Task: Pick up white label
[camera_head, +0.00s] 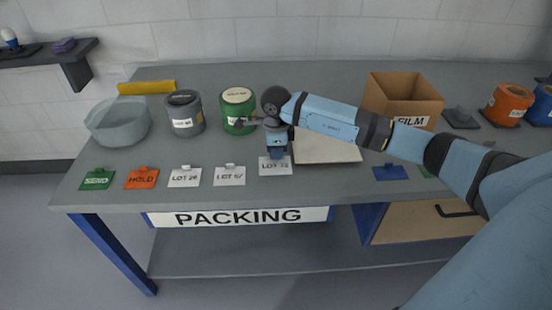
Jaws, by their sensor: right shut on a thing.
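Three white labels lie in a row near the table's front edge: LOT 26 (184,178), a second LOT label (229,176) whose number is hard to read, and a third LOT label (275,167) under my right gripper. My right gripper (277,155) points down and is shut on the small tab at the top of the third label. That label lies at or just above the table top; I cannot tell which. The fingertips are small and partly hidden by the gripper body. My left gripper is not in view.
A green SEND tag (97,179) and orange HOLD tag (141,178) lie at left. A FILM box (402,92) and orange roll (508,104) are right.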

